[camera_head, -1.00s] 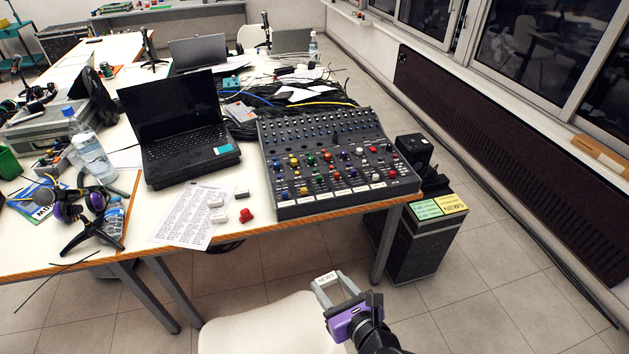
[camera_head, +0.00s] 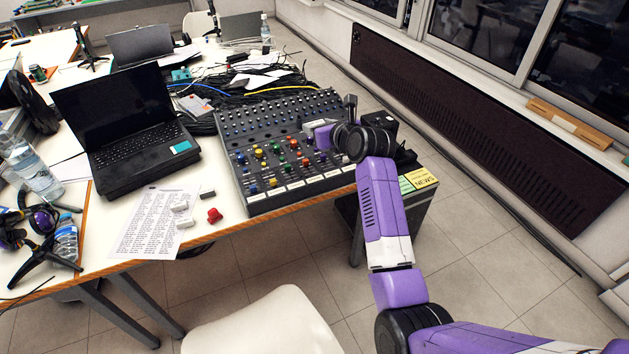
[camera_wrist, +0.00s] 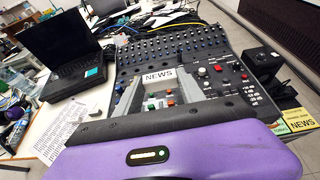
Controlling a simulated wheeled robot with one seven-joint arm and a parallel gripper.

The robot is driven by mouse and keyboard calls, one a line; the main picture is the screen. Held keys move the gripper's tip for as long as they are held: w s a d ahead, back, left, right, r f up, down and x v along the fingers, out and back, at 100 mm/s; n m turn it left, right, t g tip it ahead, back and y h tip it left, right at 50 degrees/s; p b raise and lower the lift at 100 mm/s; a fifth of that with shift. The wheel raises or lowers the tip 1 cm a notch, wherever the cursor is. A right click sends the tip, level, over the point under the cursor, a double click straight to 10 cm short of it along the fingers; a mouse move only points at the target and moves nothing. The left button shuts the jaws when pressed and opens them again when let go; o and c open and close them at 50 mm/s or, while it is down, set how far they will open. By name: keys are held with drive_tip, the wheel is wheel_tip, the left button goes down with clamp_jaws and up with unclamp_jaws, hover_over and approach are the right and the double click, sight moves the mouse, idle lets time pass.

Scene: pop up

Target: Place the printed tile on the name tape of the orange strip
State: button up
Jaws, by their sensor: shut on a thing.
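The printed tile (camera_wrist: 158,76) is white and reads "NEWS". My gripper (camera_wrist: 158,84) is shut on it, with the grey fingers on either side, above the mixer. In the head view my gripper (camera_head: 312,127) is over the mixer's right half; my wrist hides the tile there. The mixer (camera_head: 235,150) has columns of coloured knobs. An orange knob (camera_head: 305,162) sits right of centre, and orange also shows between my fingers in the wrist view (camera_wrist: 171,103). White name tapes (camera_head: 295,185) run along the mixer's front edge; my gripper body hides them in the wrist view.
A black laptop (camera_head: 125,125) stands left of the mixer. A printed sheet (camera_head: 150,225), small white blocks and a red knob (camera_head: 214,215) lie in front. A yellow card (camera_head: 422,177) reading "NEWS" lies on a black box at right. A white chair (camera_head: 265,325) stands before the table.

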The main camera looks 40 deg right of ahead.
drive_tip(key=shift+a+r+b, duration=0.15)
drive_tip(key=shift+r+b, duration=0.2)
drive_tip(key=shift+b, duration=0.25)
drive_tip(key=shift+f+b, duration=0.75)
drive_tip(key=shift+f, duration=9)
drive_tip(key=shift+f, duration=0.15)
drive_tip(key=o, duration=1.3)
